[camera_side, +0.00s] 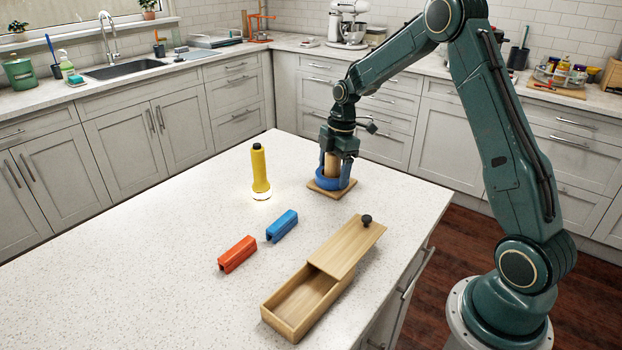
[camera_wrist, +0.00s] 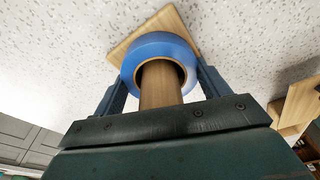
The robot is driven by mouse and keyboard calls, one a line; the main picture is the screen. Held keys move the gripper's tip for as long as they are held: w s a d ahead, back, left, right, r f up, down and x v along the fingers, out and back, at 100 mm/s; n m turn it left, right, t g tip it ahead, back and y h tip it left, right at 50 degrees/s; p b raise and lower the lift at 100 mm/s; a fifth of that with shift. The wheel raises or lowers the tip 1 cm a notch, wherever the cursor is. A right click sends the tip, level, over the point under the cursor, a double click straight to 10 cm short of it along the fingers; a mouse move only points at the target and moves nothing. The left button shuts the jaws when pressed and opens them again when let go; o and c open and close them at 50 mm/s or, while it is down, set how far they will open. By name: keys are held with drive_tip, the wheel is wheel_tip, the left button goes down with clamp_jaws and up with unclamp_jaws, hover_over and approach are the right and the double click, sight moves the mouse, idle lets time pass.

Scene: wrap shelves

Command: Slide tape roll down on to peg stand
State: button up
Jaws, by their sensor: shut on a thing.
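The blue tape roll (camera_side: 325,184) is around the wooden peg of the peg stand, low down near its square base (camera_side: 327,194). In the wrist view the tape roll (camera_wrist: 158,54) circles the peg (camera_wrist: 160,85), and a corner of the base (camera_wrist: 172,20) shows beyond it. My gripper (camera_side: 335,172) points down over the stand with a finger on each side of the roll, shut on it. The peg rises through the roll's hole, up between the fingers. Whether the roll's underside touches the base is hard to tell.
A yellow flashlight (camera_side: 259,170) stands upright, lit, left of the stand. A blue block (camera_side: 282,226) and an orange block (camera_side: 238,254) lie nearer the front. A wooden box (camera_side: 300,305) with its lid (camera_side: 348,247) partly slid open is at the front right. The counter's left side is clear.

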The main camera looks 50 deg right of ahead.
drive_tip(key=o, duration=1.1)
drive_tip(key=r, duration=0.4)
drive_tip(key=d+r, duration=0.1)
drive_tip(key=r, duration=0.4)
drive_tip(key=d+r, duration=0.1)
drive_tip(key=r, duration=0.3)
drive_tip(key=shift+s+r, duration=0.3)
drive_tip(key=shift+s, duration=0.05)
drive_tip(key=shift+a, duration=0.15)
